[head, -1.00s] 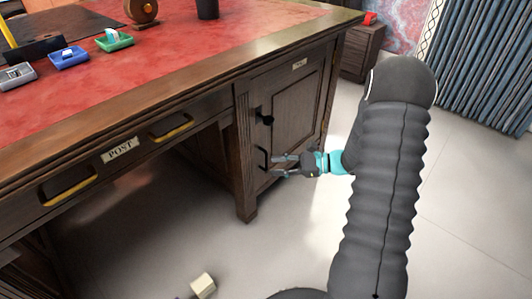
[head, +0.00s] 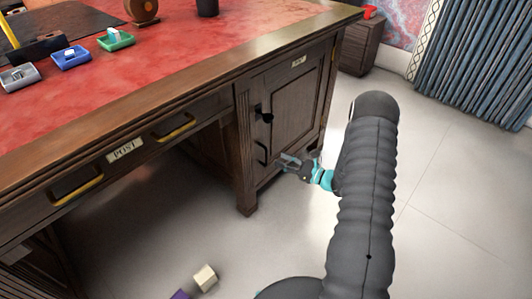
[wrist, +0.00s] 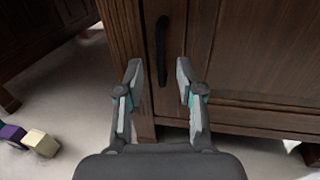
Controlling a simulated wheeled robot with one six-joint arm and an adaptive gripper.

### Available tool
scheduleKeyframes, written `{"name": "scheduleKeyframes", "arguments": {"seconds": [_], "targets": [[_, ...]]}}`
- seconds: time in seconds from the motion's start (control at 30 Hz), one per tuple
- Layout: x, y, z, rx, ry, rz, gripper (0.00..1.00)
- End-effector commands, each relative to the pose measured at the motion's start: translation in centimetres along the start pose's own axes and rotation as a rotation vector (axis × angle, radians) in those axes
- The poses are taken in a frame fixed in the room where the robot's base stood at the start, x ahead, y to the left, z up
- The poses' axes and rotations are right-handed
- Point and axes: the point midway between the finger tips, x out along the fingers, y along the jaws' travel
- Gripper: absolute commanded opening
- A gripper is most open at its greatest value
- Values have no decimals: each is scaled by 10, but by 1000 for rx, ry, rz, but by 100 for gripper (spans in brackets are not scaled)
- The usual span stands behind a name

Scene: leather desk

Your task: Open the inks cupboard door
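The cupboard door (head: 298,108) is a dark wooden panel at the right end of the desk and looks shut. A small label (head: 299,61) sits at its top, too small to read. My gripper (head: 281,161) is just right of the handle in the head view, open and empty. In the wrist view the handle (wrist: 161,50) lies ahead and lines up between the open fingers (wrist: 159,72). I see no contact with it.
The desk (head: 150,72) has a red top with small coloured trays (head: 116,40). A POST drawer (head: 125,150) is left of the cupboard. A cream block (head: 205,277) and a purple block (head: 180,295) lie on the floor. Open floor lies right of the door.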

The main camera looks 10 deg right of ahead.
Motion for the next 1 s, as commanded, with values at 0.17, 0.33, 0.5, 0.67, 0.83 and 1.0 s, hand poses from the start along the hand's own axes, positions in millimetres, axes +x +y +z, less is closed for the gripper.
{"name": "scheduleKeyframes", "arguments": {"seconds": [0.17,0.33,0.5,0.67,0.83,1.0], "targets": [[34,1,0,-2,0,4,38],[60,1,0,-1,0,4,38],[74,1,0,-1,0,3,38],[78,0,0,-1,1,1,38],[78,0,0,-1,1,1,38],[78,0,0,-1,1,1,5]]}}
